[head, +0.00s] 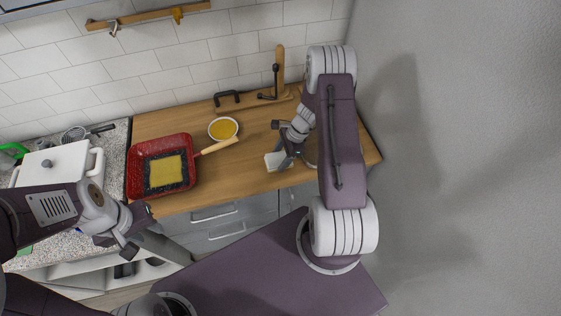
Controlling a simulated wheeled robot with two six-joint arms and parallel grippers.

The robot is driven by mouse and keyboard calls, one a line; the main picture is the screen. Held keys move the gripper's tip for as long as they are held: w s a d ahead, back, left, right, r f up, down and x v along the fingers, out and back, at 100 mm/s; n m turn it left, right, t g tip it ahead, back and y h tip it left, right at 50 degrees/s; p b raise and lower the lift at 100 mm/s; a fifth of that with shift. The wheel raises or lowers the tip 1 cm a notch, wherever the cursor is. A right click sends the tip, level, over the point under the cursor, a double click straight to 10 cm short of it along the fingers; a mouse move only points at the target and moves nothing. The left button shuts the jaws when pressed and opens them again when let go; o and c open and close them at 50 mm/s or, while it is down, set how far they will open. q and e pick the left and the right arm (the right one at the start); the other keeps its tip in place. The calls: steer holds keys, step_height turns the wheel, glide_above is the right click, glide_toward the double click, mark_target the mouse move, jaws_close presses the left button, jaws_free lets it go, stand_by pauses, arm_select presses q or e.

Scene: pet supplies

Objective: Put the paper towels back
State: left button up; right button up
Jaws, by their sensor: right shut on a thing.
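My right gripper (287,153) is over the right part of the wooden counter, reaching down from the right arm. It is shut on a pale, block-like thing (275,161) that looks like the paper towels; the gripper hides part of it. I cannot tell whether it touches the counter. A wooden stand (280,68) with an upright post and dark fittings is behind it by the wall. My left gripper (135,238) is at the lower left, in front of the counter and away from the towels. Its jaw opening is unclear.
A bowl of yellow contents (223,129) is behind the pan's handle (219,146). A wall (430,150) bounds the right side.

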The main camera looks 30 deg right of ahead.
step_height(320, 180, down, 4)
steer(key=shift+s+d+r+p, duration=0.1)
steer(key=shift+r+p, duration=0.05)
steer(key=shift+p, duration=0.3)
steer(key=shift+f+b, duration=0.25)
steer(key=shift+b, duration=0.05)
steer(key=o, duration=1.3)
steer(key=shift+r, duration=0.1)
